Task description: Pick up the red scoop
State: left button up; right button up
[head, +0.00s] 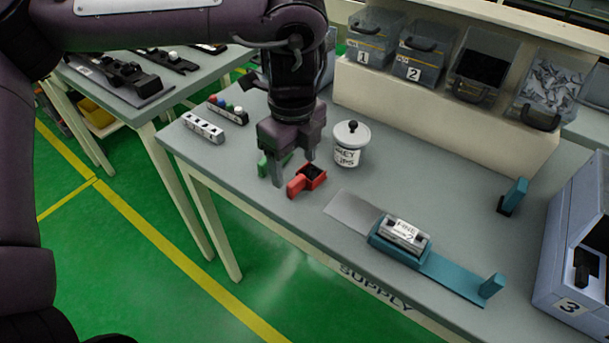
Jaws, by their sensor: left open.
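The red scoop (310,176) lies on the grey table, its open tray dark inside and its handle block towards the lower left. My left gripper (293,173) hangs just above and behind it, pointing down with its fingers apart and nothing visible between them. One finger comes down left of the scoop and the other ends near its back edge. I cannot tell whether either finger touches it. A green item (263,165), perhaps another scoop, lies partly hidden behind the left finger. My right gripper is not in view.
A white lidded pot (350,145) stands close to the right of the gripper. A white block (203,127) and a rack with coloured knobs (229,110) lie to the left. A teal fixture (440,272) is at front right; numbered bins (375,38) line the back.

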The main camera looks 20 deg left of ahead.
aim_at(297, 179)
pick_arm(q)
jog(key=shift+f, duration=0.65)
jog(key=f, duration=0.2)
jog(key=shift+w+f, duration=0.25)
jog(key=shift+f, duration=0.1)
jog(key=shift+d+f, duration=0.1)
jog(key=shift+f, duration=0.75)
jog(key=c, duration=1)
jog(key=shift+c, duration=0.4)
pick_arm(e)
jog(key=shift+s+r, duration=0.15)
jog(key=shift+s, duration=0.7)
pick_arm(q)
jog(key=shift+r, duration=0.1)
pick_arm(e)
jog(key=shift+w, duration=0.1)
